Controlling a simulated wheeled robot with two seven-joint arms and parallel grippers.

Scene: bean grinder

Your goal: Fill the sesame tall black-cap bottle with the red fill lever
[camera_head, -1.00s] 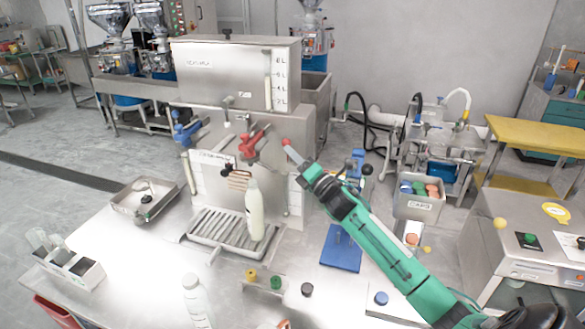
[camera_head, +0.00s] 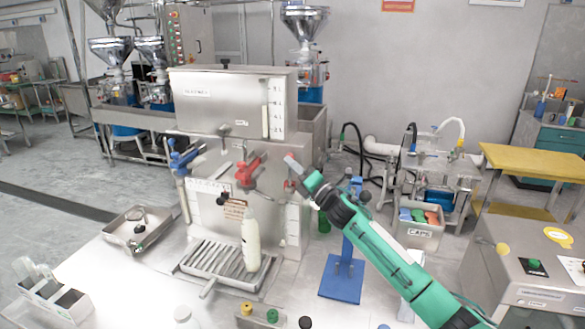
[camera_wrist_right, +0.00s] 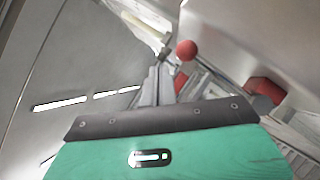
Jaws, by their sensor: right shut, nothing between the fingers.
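The red fill lever (camera_head: 248,170) is on the front of the steel filling machine, right of the blue lever (camera_head: 183,160). A tall pale, cream-coloured bottle (camera_head: 251,242) stands uncapped on the drip tray below the red valve. My right gripper (camera_head: 291,162) is shut and empty, just right of the red lever. In the right wrist view, the shut fingers (camera_wrist_right: 163,75) point toward a red ball knob (camera_wrist_right: 186,49), close beside their tips; contact cannot be told. Red valve parts (camera_wrist_right: 265,90) show at right there. My left gripper is out of view.
The slotted drip tray (camera_head: 205,285) sits before the machine (camera_head: 232,100). A blue stand (camera_head: 343,285) is near my right arm. Another bottle (camera_head: 184,318), a black cap (camera_head: 305,322) and coloured caps line the front edge. A caps bin (camera_head: 418,235) stands at right.

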